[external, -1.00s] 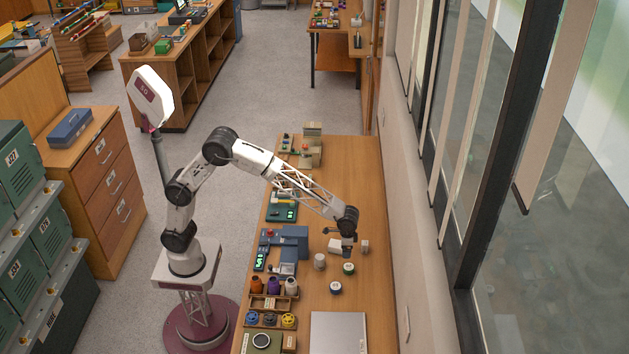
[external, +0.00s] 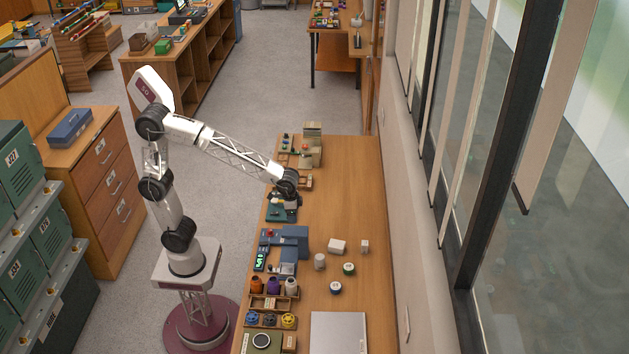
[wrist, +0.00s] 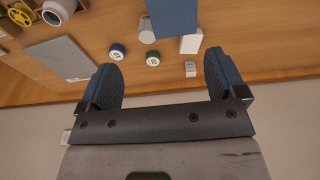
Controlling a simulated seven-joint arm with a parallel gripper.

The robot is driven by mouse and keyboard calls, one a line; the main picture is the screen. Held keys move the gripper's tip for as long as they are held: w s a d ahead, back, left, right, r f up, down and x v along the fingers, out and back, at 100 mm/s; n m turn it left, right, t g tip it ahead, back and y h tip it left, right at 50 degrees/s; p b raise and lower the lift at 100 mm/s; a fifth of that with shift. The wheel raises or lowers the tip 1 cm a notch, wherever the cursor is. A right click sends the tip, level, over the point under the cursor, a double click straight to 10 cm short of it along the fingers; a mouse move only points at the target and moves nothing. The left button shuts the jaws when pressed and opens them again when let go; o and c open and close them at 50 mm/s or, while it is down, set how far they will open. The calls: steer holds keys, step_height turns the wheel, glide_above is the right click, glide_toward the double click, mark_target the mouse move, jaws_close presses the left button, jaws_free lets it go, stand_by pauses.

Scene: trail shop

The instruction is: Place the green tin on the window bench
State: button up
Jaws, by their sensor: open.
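The green tin (external: 349,268) is a small round tin with a white label on top. It stands on the wooden bench (external: 355,190) beside the windows, and the wrist view shows it (wrist: 152,58) beyond my fingers. A similar blue tin (external: 335,288) stands close beside it, also in the wrist view (wrist: 117,52). My gripper (external: 290,206) is above the bench's left part, well behind and left of the green tin. In the wrist view my fingers (wrist: 163,82) are wide apart with nothing between them.
A white cylinder (external: 320,261), a white box (external: 337,246) and a smaller white box (external: 365,246) stand near the tins. A blue device (external: 294,240) is on the left edge. A grey sheet (external: 338,334) lies in front. The bench's back right is clear.

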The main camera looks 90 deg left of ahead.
steer(key=s+a+f, duration=0.1)
steer(key=s+a, duration=0.1)
steer(key=s, duration=1.3)
steer(key=s+a+f+t, duration=0.1)
steer(key=s+a, duration=0.1)
steer(key=s, duration=1.4)
steer(key=shift+a, duration=0.2)
